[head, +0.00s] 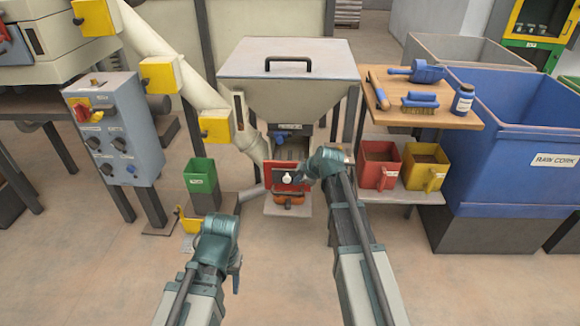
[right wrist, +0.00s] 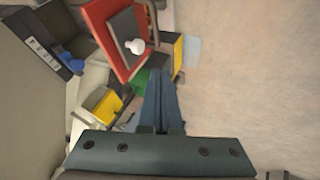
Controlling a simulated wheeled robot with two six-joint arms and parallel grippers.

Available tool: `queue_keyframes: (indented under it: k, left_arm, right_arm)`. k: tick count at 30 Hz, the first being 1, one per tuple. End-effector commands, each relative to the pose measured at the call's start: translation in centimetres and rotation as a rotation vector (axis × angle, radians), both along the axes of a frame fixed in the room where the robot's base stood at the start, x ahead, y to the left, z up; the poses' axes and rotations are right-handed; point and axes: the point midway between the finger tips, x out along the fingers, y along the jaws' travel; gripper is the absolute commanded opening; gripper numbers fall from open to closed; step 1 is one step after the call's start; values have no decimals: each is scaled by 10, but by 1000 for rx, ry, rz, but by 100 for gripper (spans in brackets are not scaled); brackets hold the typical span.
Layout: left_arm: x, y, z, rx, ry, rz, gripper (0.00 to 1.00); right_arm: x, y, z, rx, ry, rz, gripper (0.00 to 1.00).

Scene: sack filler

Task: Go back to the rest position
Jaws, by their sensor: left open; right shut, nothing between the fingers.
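My left gripper (head: 214,245) is low in the head view, above the floor and in front of the green bin; its fingers are mostly hidden by the wrist. It is open and appears to hold nothing. My right gripper (head: 318,165) is in front of the hopper, close to the red box under its outlet. In the right wrist view its teal fingers (right wrist: 159,103) are shut together with nothing between them. The red box (head: 273,170) has a dark plate and a white knob; it also shows in the right wrist view (right wrist: 99,17), beyond the fingertips.
The hopper (head: 290,62) stands ahead. A control box (head: 112,130) and green bin (head: 199,176) are at left. At right are a wooden shelf (head: 392,112) with tools, red (head: 377,172) and yellow (head: 424,170) scoops, and a blue crate (head: 505,125). The near floor is clear.

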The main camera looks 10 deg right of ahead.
Motion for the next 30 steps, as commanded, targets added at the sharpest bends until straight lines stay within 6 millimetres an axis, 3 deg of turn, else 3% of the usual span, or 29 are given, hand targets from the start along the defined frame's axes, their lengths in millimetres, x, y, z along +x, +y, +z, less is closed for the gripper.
queue_keyframes:
  k: [5, 8, 13, 18, 27, 29, 30]
  left_arm:
    - [0, 0, -1, 0, 0, 0, 50]
    - [0, 0, -1, 0, 0, 0, 50]
    - [0, 0, -1, 0, 0, 0, 50]
    - [0, 0, -1, 0, 0, 0, 50]
    - [0, 0, -1, 0, 0, 0, 50]
    - [0, 0, 2, 0, 0, 0, 50]
    - [0, 0, 20, 0, 0, 0, 50]
  right_arm:
    - [-5, 6, -2, 7, 15, -4, 0]
    - [-28, 31, -9, 31, 84, -34, 0]
    - [-112, 96, -29, 67, 324, -193, 0]
    - [-196, 132, -42, 31, 518, -427, 0]
    - [-296, 146, -44, -80, 637, -791, 0]
    - [-311, 145, -41, -101, 640, -856, 0]
    - [-304, 145, -23, -95, 640, -852, 0]
